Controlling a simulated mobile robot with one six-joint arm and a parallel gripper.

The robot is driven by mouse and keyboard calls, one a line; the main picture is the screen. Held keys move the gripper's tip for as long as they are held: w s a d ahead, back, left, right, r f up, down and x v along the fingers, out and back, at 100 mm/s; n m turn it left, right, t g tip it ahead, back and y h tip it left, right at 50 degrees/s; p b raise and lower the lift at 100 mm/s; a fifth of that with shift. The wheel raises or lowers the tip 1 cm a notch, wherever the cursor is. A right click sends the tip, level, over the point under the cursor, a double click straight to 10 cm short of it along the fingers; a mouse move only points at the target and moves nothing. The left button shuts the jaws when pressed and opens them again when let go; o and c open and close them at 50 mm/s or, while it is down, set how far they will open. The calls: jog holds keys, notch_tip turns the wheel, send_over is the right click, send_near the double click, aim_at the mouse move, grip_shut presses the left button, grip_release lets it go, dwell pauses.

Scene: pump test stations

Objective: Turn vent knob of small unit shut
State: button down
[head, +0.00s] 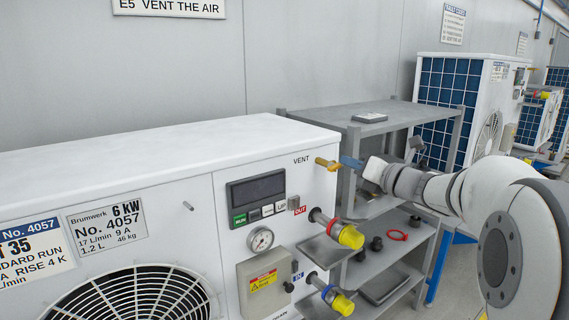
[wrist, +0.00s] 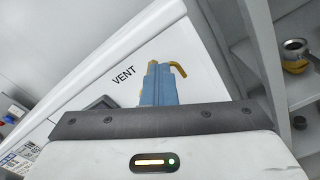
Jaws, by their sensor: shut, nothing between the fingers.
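The white unit (head: 190,180) in front carries a plate reading 6 kW and No. 4057. Its brass vent knob (head: 327,164) sticks out at the upper right of the panel, below the word VENT. In the wrist view the brass vent part (wrist: 179,68) shows just behind and to the right of the fingertips, partly hidden by them. My gripper (head: 347,162) reaches in from the right with its blue fingers shut and empty. The fingertips (wrist: 158,80) are close to the knob; I cannot tell whether they touch it.
Two hose fittings with yellow caps (head: 350,237) (head: 342,303) stick out below the vent. A gauge (head: 260,239) and a display (head: 256,188) sit on the panel. A grey shelf (head: 395,112) with loose parts stands behind my arm. A larger unit (head: 478,80) stands farther back.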

dwell(0.4)
jog(key=b+v, duration=0.3)
jog(key=v, duration=0.3)
jog(key=shift+w+d+r, duration=0.2)
jog(key=shift+d+r, duration=0.05)
jog(key=shift+d, duration=0.05)
